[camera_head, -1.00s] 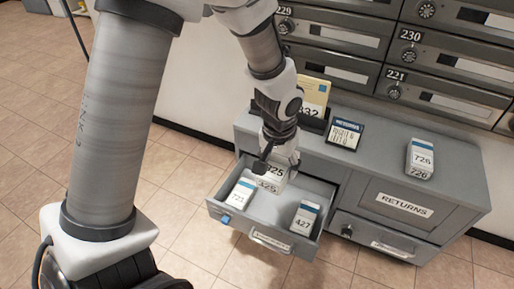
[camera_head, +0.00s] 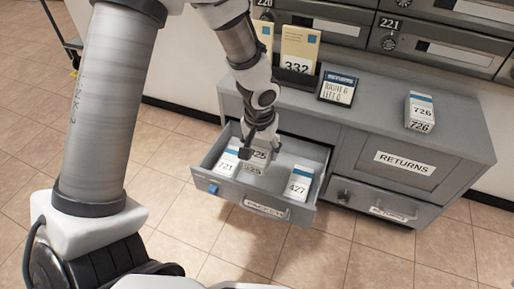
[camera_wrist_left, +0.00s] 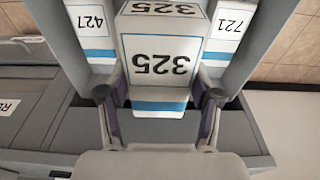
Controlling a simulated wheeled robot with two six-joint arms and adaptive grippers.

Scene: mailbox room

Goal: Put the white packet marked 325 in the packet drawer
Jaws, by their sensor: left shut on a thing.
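The white packet marked 325 (camera_head: 257,160) is in the open packet drawer (camera_head: 267,208), between two other packets. My left gripper (camera_head: 258,146) is shut on it from above. In the left wrist view the packet (camera_wrist_left: 160,62) sits between the two fingers (camera_wrist_left: 160,100), its number upside down and a blue band near the gripper. The gripper and arm partly cover the packet in the head view. I cannot tell whether its bottom touches the drawer floor. My right gripper is not in view.
Packet 721 (camera_head: 227,160) stands in the drawer to the left and packet 427 (camera_head: 298,183) to the right. The grey cabinet has a RETURNS door (camera_head: 403,164). On its top are packet 726 (camera_head: 420,112), a small sign (camera_head: 338,88) and card 332 (camera_head: 298,55).

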